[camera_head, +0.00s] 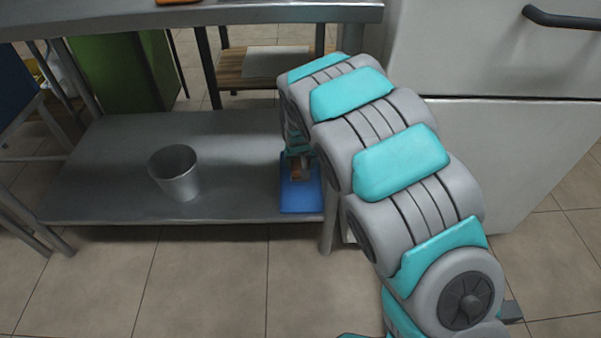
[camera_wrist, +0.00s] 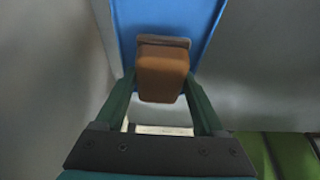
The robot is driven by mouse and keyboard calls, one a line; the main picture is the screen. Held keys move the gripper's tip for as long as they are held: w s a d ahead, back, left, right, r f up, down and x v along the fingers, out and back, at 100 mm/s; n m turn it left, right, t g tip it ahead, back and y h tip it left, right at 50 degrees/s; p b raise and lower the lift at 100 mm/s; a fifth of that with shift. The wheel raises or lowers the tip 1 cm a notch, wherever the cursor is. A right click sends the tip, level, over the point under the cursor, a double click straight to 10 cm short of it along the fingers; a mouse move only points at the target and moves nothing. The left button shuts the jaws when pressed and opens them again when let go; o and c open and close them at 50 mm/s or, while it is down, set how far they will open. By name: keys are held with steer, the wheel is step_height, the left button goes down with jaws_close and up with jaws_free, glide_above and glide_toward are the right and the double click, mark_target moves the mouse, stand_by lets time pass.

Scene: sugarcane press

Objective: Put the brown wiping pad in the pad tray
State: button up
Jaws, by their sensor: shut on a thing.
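The brown wiping pad (camera_wrist: 162,72) is between the two fingers of my gripper (camera_wrist: 163,92) in the wrist view, and the gripper is shut on it. In the head view a small part of the brown pad (camera_head: 297,174) shows beside my arm. The pad is over the blue pad tray (camera_head: 301,196), which lies at the right end of the low metal shelf. The tray (camera_wrist: 205,15) also shows behind the pad in the wrist view. I cannot tell whether the pad touches the tray floor. My arm hides most of my gripper in the head view.
A grey metal bucket (camera_head: 176,173) stands on the low shelf (camera_head: 110,205), left of the tray. A metal tabletop (camera_head: 200,14) is above the shelf. A table leg (camera_head: 329,225) and a white cabinet (camera_head: 500,150) are close on the right. The shelf between bucket and tray is clear.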

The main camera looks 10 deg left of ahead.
steer(key=shift+f, duration=1.95)
steer(key=shift+f, duration=0.1)
steer(key=o, duration=1.3)
steer(key=v, duration=1.2)
steer(key=shift+p, duration=0.35)
steer(key=shift+s, duration=0.1)
